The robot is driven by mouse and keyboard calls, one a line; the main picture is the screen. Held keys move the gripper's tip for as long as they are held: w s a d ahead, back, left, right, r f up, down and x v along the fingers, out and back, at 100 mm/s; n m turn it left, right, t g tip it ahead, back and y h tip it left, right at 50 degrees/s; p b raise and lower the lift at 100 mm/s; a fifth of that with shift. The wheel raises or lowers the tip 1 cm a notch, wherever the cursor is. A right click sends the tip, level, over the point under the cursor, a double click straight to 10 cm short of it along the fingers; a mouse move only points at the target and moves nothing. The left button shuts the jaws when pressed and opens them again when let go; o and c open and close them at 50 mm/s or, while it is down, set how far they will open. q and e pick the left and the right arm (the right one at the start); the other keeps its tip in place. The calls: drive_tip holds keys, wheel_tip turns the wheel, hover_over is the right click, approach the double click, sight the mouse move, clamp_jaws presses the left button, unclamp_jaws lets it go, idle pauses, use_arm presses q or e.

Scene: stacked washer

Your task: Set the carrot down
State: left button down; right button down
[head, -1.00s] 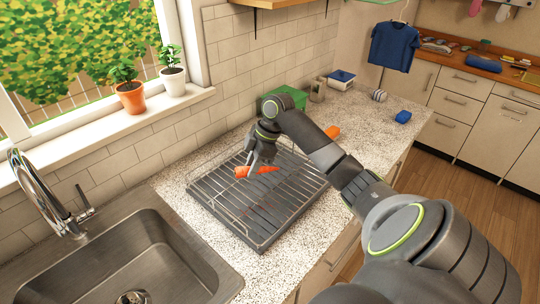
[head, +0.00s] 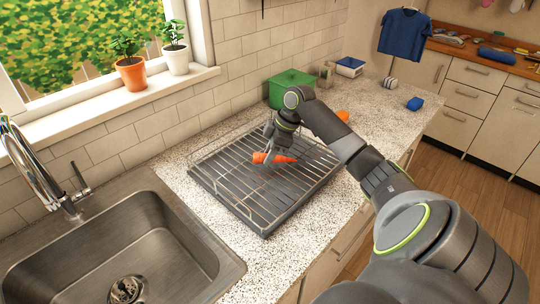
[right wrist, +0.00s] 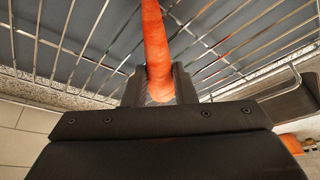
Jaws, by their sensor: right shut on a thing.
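An orange carrot (head: 272,158) is at my right gripper (head: 268,150), over the dish rack (head: 225,192) on the counter. In the right wrist view, the right gripper (right wrist: 160,88) is shut on the thick end of the carrot (right wrist: 155,40), which points away over the rack's wires. I cannot tell whether the carrot touches the wires. My left gripper is not in view.
A steel sink (head: 130,245) with a tap (head: 35,175) lies left of the rack. A green box (head: 288,85) stands behind it. A blue object (head: 415,104) lies farther right on the speckled counter.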

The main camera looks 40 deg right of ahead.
drive_tip(key=shift+f, duration=0.75)
drive_tip(key=shift+f, duration=0.1)
drive_tip(key=c, duration=1.2)
unclamp_jaws()
drive_tip(key=b+v, duration=0.2)
drive_tip(key=v, duration=1)
